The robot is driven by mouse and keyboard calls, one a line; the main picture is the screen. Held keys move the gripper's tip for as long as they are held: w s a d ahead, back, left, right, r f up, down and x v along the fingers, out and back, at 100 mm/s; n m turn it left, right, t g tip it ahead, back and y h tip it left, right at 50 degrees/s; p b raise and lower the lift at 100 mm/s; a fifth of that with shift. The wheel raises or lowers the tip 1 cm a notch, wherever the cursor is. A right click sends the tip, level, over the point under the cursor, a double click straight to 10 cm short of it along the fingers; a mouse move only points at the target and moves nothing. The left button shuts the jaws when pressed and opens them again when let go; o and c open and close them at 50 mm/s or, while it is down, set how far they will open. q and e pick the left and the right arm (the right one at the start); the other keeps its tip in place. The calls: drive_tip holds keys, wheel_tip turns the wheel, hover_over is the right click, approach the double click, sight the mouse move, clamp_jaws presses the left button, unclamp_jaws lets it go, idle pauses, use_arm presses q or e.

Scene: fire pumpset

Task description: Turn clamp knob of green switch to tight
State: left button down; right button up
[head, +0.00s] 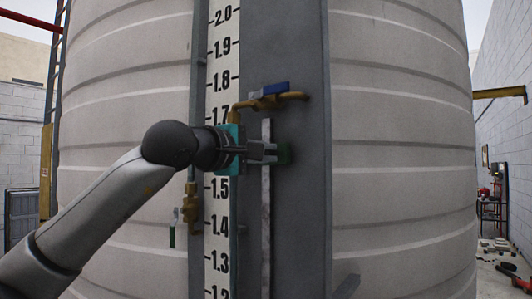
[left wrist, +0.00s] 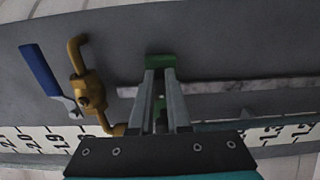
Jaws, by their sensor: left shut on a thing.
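The green switch (head: 286,154) is on the grey vertical panel of the tank, beside a pale upright strip. It also shows in the left wrist view (left wrist: 160,61), just beyond my fingertips. My left gripper (head: 273,152) reaches it from the left, and its two fingers (left wrist: 160,76) are shut on the switch's clamp knob. The knob is mostly hidden between the fingers, so its turn angle cannot be read. My right gripper is not in view.
A brass valve with a blue handle (head: 274,89) is just above the gripper. A second brass valve (head: 190,205) hangs at lower left. A white number scale (head: 217,270) runs behind my wrist. A grey piece (head: 346,287) shows at the bottom edge, unclear what.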

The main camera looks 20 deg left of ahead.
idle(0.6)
use_arm(q)
drive_tip(key=c, duration=0.9)
unclamp_jaws()
drive_tip(key=shift+s, duration=0.1)
drive_tip(key=shift+s+a, duration=0.15)
drive_tip(key=shift+s, duration=0.2)
drive_tip(key=b+v, duration=0.4)
drive_tip(key=v, duration=1)
drive_tip(key=shift+s, duration=0.15)
